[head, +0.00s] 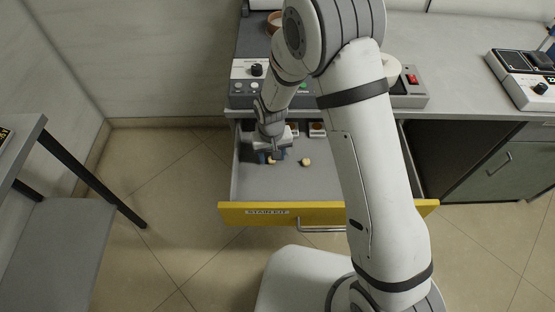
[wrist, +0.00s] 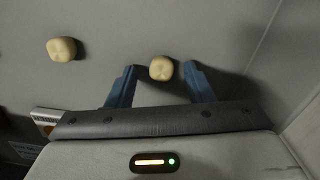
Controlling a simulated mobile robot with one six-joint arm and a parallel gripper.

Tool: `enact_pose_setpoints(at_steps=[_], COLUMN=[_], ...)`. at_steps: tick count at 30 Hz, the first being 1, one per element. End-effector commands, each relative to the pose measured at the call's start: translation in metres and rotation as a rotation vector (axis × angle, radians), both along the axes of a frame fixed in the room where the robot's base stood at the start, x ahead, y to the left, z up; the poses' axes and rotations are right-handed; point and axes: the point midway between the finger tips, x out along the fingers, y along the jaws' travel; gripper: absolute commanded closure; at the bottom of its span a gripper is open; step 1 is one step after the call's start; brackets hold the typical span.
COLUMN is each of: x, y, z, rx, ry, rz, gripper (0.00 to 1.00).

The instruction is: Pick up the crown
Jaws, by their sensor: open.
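Two small cream-coloured crowns, shaped like teeth, lie on the grey floor of an open drawer. In the wrist view one crown (wrist: 162,68) is between the blue fingertips of my gripper (wrist: 160,76), with a gap on both sides. The other crown (wrist: 61,49) lies apart to the left. In the head view my gripper (head: 271,158) reaches down into the drawer, with one crown (head: 272,161) partly hidden at its fingers and the other crown (head: 306,162) to the right. My gripper is open and empty.
The drawer (head: 290,212) has a yellow front labelled "STAIN KIT" and side walls close to my gripper. Small brown-topped boxes (head: 317,129) stand at its back. A control unit (head: 245,88) with knobs sits on the counter above. My arm covers the drawer's right part.

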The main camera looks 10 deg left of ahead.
Motion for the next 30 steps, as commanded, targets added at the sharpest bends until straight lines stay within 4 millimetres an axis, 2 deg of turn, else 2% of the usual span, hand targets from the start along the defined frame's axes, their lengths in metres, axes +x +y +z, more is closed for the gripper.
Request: enact_pose_setpoints(at_steps=[3,20,26,30], x=[0.000,0.000,-0.001,0.000], y=[0.000,0.001,0.001,0.001], z=[0.000,0.000,0.001,0.011], rx=[0.000,0.000,0.000,0.000], ry=[0.000,0.001,0.000,-0.001], rz=[0.000,0.001,0.002,0.002], gripper=[0.54,1.00,1.00,1.00])
